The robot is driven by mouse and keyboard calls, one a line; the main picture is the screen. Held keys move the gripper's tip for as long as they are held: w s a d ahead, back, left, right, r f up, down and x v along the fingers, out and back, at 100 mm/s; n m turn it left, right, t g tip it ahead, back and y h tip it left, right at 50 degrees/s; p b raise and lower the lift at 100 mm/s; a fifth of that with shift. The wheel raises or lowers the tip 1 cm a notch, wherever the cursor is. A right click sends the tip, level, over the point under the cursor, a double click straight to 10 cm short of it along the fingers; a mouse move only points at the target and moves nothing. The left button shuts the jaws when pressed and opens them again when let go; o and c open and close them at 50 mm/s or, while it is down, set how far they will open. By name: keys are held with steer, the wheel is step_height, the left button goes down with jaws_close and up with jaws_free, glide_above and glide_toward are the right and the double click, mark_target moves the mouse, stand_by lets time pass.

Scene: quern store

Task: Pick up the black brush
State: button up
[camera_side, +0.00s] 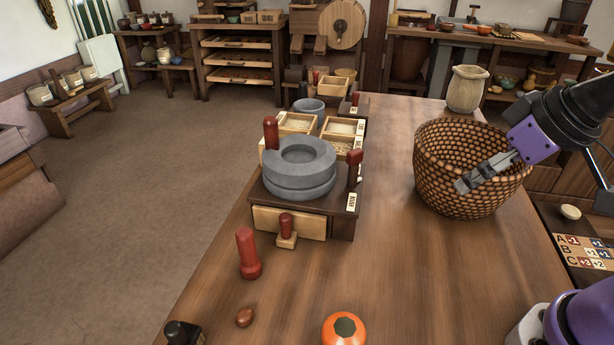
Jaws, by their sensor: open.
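My gripper (463,186) reaches in from the right, its grey fingers pointing down and left. It is open, with nothing seen between the fingers. It overlaps the woven basket (440,158) in the picture; I cannot tell whether it is over or in front of it. A black object (184,332) at the table's near left edge is cut off by the frame; I cannot tell whether it is the black brush. A dark upright piece with a red top (354,160) stands right of the grey quern stones (298,166). My gripper is apart from both.
The stones sit on a dark base with a pale drawer (288,222). A vase (467,88) stands behind the basket. The tabletop's middle is clear.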

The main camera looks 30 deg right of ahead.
steer(key=w+a+r+n+y, duration=0.1)
steer(key=w+a+r+n, duration=0.15)
steer(key=w+a, duration=0.4)
steer(key=n+g+y, duration=0.2)
steer(key=n, duration=0.4)
glide_toward(184, 337)
steer(key=w+f, duration=0.1)
steer(key=shift+n, duration=0.25)
steer(key=x, duration=0.5)
steer(key=shift+s+a+f, duration=0.2)
steer(key=shift+s+a, duration=0.05)
steer(key=shift+a, duration=0.15)
steer(key=x, duration=0.6)
steer(key=shift+d, duration=0.15)
steer(key=c, duration=1.2)
